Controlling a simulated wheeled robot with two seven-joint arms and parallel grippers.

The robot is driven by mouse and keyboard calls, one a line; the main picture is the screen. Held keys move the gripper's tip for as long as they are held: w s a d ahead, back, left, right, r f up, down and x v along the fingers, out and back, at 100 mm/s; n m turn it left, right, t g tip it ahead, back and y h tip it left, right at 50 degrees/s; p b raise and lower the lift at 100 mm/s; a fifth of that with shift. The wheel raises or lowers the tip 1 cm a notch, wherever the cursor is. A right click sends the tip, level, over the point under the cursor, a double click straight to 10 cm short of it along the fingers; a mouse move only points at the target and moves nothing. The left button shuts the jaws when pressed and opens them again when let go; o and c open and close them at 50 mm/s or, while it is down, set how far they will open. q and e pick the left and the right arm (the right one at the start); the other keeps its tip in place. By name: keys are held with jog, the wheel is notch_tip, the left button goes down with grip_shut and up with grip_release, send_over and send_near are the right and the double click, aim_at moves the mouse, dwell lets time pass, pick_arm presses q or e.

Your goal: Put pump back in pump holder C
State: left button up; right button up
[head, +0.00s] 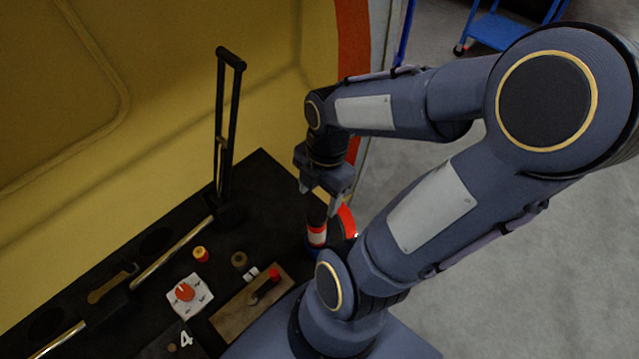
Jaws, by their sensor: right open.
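My right gripper (323,200) is open, with its fingers pointing down at the right end of the black console. Just below it stands a small cylinder with red and white bands (317,236). I cannot tell whether the fingers touch it. A red curved piece (347,220) shows just right of it, partly hidden by my arm. I cannot tell for sure which thing is the pump, and no holder marked C can be made out. My left gripper is not in view.
The black console (270,190) carries a tall black upright frame (229,125), a white plate with a red knob (188,294), a red-tipped lever (273,274) and a small red and yellow knob (201,254). A yellow wall (160,150) rises behind. A blue cart (500,32) stands beyond.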

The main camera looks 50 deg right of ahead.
jog(key=shift+r, duration=0.7)
jog(key=a+r+m+t+y, duration=0.2)
jog(key=a+r+m+t, duration=0.3)
jog(key=m, duration=1.4)
jog(key=a+r, duration=0.2)
jog(key=a, duration=0.2)
jog(key=shift+w+a+r, duration=0.15)
jog(key=shift+w+a, duration=0.1)
jog(key=shift+w, duration=0.05)
